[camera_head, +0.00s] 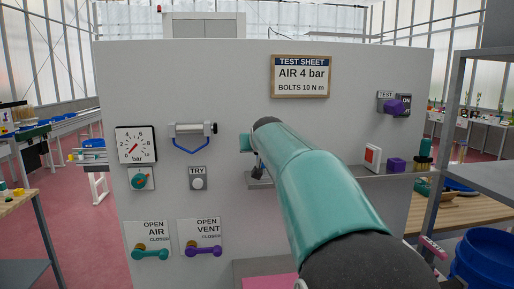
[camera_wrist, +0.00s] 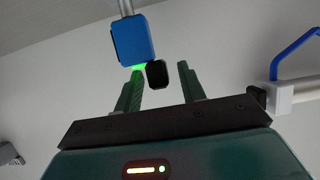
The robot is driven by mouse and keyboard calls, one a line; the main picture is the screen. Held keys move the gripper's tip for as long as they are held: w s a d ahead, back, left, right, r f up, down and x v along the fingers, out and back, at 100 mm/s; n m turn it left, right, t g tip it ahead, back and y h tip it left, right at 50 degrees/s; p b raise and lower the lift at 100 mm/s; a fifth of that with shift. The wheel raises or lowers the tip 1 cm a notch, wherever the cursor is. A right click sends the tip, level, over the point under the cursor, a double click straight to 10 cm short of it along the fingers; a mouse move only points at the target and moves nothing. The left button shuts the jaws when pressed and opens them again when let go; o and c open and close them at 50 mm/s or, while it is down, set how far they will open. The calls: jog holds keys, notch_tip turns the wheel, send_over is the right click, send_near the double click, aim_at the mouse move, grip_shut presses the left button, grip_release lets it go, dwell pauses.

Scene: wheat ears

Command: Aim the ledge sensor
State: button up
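In the wrist view, a blue block (camera_wrist: 133,41) hangs on a grey rod, with a green glow at its lower edge; it looks like the ledge sensor. A small black rounded piece (camera_wrist: 157,74) shows just right of the block, in the gap between my fingers. My gripper (camera_wrist: 160,70) has its two dark green fingers apart. The left fingertip is close under the block, lit green; I cannot tell whether it touches. In the head view my teal arm covers the sensor, and the ledge (camera_head: 260,183) shows only partly beside it.
A white cylinder with a blue bail (camera_head: 193,130) is on the panel left of my arm. A gauge (camera_head: 136,145), TRY button (camera_head: 198,183), AIR lever (camera_head: 150,254) and VENT lever (camera_head: 203,251) are further left. A red-and-white block (camera_head: 372,157) and purple block (camera_head: 396,164) stand right.

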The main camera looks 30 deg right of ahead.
jog(key=v, duration=1.3)
jog(key=shift+s+a, duration=0.15)
jog(key=shift+s, duration=0.15)
jog(key=shift+s, duration=0.1)
